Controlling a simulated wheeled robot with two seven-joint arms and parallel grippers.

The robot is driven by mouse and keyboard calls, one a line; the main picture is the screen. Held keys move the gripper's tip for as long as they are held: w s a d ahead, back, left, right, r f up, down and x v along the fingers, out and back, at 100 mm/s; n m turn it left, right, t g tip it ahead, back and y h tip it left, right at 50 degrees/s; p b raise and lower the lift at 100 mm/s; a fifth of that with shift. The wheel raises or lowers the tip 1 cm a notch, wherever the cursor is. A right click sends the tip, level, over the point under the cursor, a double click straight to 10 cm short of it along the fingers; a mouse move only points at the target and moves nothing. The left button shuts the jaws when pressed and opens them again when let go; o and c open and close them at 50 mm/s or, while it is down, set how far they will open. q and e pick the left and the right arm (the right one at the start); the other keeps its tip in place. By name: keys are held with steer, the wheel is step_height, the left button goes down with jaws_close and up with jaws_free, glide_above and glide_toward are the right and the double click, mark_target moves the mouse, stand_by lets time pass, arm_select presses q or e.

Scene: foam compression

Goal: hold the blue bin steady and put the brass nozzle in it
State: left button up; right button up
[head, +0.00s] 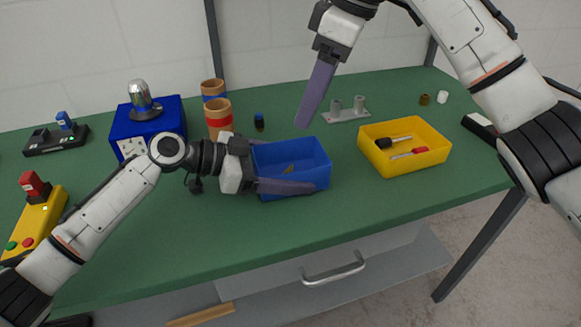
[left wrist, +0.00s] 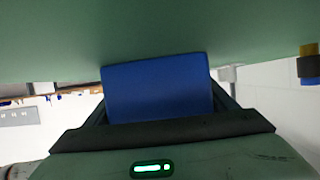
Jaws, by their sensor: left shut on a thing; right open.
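The blue bin (head: 318,168) stands on the green table in front of me; its outer wall fills the middle of the left wrist view (left wrist: 158,88). My left gripper (head: 298,166) is shut on the bin from the left, one finger along its near side; the far finger is mostly hidden.
A yellow bin (head: 436,158) with tools stands to the right. A grey holder with pegs (head: 346,113) is behind. A small brass-brown cylinder (head: 425,99) and a white one (head: 442,97) stand at back right. Orange-brown cylinders (head: 218,117) and a blue box (head: 165,118) are left.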

arm_select(q)
steer(key=o, duration=1.2)
